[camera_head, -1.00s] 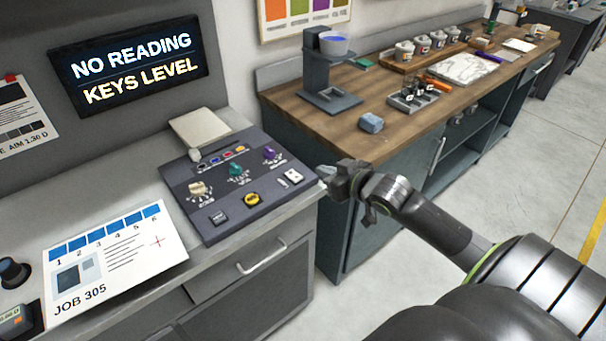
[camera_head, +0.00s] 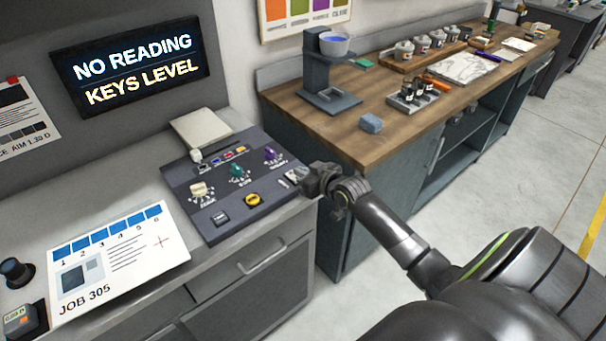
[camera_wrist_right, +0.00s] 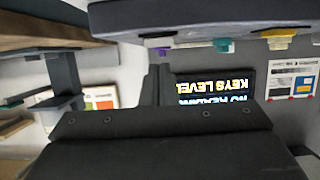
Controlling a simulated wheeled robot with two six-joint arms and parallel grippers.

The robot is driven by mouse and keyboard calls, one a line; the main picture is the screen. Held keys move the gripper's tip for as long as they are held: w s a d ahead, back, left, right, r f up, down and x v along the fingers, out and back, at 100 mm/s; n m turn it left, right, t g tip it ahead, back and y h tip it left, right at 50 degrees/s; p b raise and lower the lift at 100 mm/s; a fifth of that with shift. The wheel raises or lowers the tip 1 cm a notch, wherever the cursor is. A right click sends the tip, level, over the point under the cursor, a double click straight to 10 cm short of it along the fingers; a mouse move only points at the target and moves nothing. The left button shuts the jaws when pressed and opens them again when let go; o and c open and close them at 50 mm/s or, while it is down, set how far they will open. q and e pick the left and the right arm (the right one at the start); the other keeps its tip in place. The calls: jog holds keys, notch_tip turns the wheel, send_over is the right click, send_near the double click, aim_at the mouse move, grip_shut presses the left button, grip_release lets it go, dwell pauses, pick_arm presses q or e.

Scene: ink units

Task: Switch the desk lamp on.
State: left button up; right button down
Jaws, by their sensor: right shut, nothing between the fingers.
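No desk lamp can be made out for certain. A dark control panel (camera_head: 225,205) on the grey counter carries knobs and buttons. Its white rocker-like switch at the right end, seen clearly a second ago, is now mostly hidden by my right gripper (camera_head: 298,177). That gripper is shut and empty, its tips at or just over the switch; I cannot tell whether they touch. In the right wrist view, the panel (camera_wrist_right: 215,17) shows upside down at the top, with the dark fingers (camera_wrist_right: 156,85) near its edge. My left gripper is not in view.
A lit sign (camera_head: 137,66) reads NO READING, KEYS LEVEL. A job card (camera_head: 130,265) lies on the counter at left. A pale square plate (camera_head: 203,126) sits behind the panel. The wooden bench (camera_head: 340,128) at right holds a stand, jars and a blue block (camera_head: 371,123).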

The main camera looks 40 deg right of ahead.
jog(key=shift+s+f, duration=0.15)
jog(key=shift+f, duration=0.45)
jog(key=shift+s+f+b, duration=0.1)
jog(key=shift+f+b, duration=0.25)
jog(key=shift+f, duration=0.1)
jog(key=shift+r, duration=0.1)
jog(key=shift+r+p, duration=0.75)
jog(key=shift+p, duration=0.05)
jog(key=shift+r, duration=0.1)
